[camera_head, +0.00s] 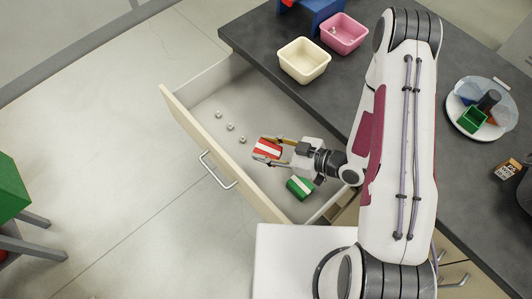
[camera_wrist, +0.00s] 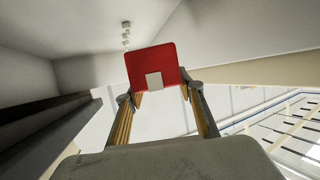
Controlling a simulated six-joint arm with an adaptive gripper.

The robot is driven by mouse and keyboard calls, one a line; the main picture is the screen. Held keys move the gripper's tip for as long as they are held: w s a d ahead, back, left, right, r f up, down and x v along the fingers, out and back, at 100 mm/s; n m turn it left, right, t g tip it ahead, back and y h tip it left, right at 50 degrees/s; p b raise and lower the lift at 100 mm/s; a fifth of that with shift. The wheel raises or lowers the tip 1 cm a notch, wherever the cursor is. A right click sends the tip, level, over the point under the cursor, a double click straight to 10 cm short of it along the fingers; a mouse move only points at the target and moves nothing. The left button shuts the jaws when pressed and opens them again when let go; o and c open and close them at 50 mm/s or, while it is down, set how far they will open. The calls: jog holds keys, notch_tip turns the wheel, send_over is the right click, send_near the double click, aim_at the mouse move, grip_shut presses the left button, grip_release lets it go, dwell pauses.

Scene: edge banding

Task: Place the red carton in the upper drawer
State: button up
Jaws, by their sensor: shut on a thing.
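The red carton (camera_head: 267,149), with a white stripe, is between the fingers of my gripper (camera_head: 269,150) over the open upper drawer (camera_head: 204,100). My gripper is shut on it. In the wrist view the red carton (camera_wrist: 152,68) is held at the fingertips of my gripper (camera_wrist: 160,92), with a pale square on its face. The drawer's inside shows behind it. I cannot tell whether the carton touches the drawer floor.
A green carton (camera_head: 299,187) with a white stripe and several small metal nuts (camera_head: 231,127) lie in the drawer. On the dark counter (camera_head: 262,45) stand a cream bin (camera_head: 303,60), a pink bin (camera_head: 344,33) and a round tray (camera_head: 466,123).

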jog(key=shift+f, duration=0.1)
jog(key=shift+f, duration=1.95)
jog(key=shift+f, duration=0.6)
jog(key=o, duration=1.1)
jog(key=shift+r, duration=0.15)
